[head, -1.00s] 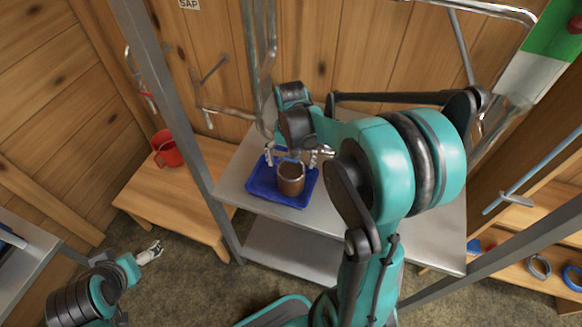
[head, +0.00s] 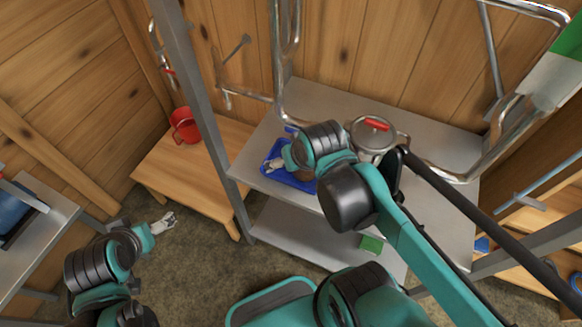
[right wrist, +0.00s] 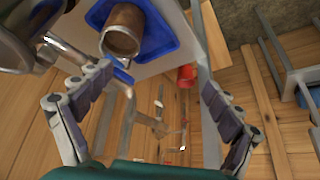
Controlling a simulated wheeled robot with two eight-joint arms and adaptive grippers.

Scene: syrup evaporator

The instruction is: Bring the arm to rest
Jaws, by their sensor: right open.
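My right arm reaches over the metal shelf (head: 330,108) in the head view. Its gripper (head: 277,163) is mostly hidden there behind the wrist, near the blue tray (head: 284,176). In the right wrist view my right gripper (right wrist: 155,110) is open, its fingers wide apart with nothing between them. The brown cup (right wrist: 123,30) stands in the blue tray (right wrist: 165,38) beyond the fingers, clear of them. My left gripper (head: 163,222) hangs over the floor at the left of the head view; its jaws are too small to read.
A metal pot with a red handle (head: 374,126) stands on the shelf right of my wrist. A red mug (head: 184,126) sits on the wooden bench (head: 160,165). Metal posts and pipes surround the shelf. A green block (head: 371,244) lies on the lower shelf.

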